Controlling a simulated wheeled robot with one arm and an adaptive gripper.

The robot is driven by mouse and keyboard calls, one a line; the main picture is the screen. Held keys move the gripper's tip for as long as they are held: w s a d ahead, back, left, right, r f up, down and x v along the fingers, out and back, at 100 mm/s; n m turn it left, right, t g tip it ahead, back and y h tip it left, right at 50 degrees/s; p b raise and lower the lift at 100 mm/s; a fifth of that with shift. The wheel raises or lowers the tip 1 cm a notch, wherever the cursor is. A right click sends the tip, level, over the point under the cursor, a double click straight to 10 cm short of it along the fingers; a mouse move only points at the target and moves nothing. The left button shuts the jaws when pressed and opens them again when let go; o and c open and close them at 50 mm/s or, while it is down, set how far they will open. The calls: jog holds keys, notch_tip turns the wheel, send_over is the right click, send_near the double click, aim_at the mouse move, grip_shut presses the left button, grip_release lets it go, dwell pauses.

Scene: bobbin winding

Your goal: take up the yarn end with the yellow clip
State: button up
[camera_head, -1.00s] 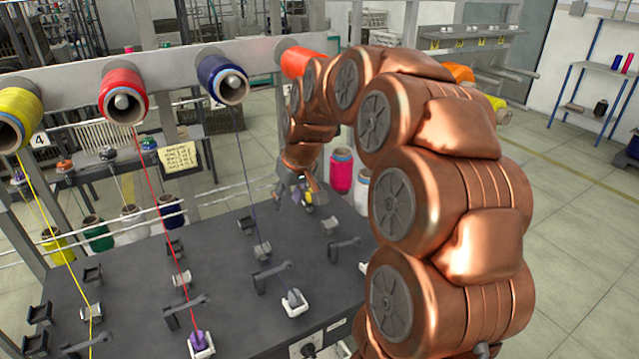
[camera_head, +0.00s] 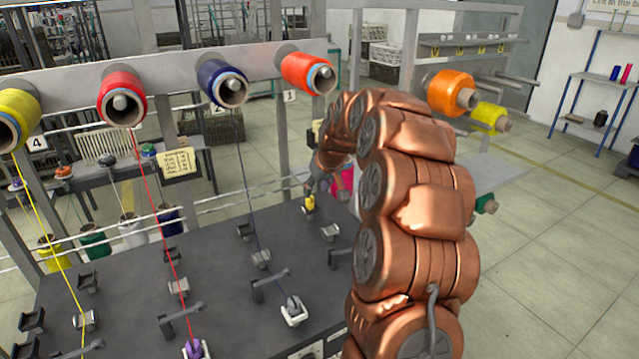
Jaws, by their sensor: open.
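The yellow clip (camera_head: 310,203) is small and stands at the far right part of the dark winding table (camera_head: 150,262), between two small brackets. My gripper (camera_head: 317,186) is open, just above and slightly right of the clip. I cannot tell whether its fingers touch the clip. The yarn end at the clip is too small to make out. A red-orange spool (camera_head: 308,74) hangs on the rail above; no yarn from it is clearly visible.
Yellow (camera_head: 17,118), red (camera_head: 121,98) and blue (camera_head: 222,83) spools hang on the rail, with taut threads running down to the table. Guide brackets (camera_head: 330,232) and lever arms (camera_head: 270,283) stand up from the table. My arm hides the table's right side.

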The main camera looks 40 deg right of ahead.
aim_at(312, 199)
jog(key=shift+b+x, duration=0.8)
jog(key=shift+x, duration=2.35)
grip_shut()
jog(key=shift+r, duration=2.3)
jog(key=shift+s, duration=0.1)
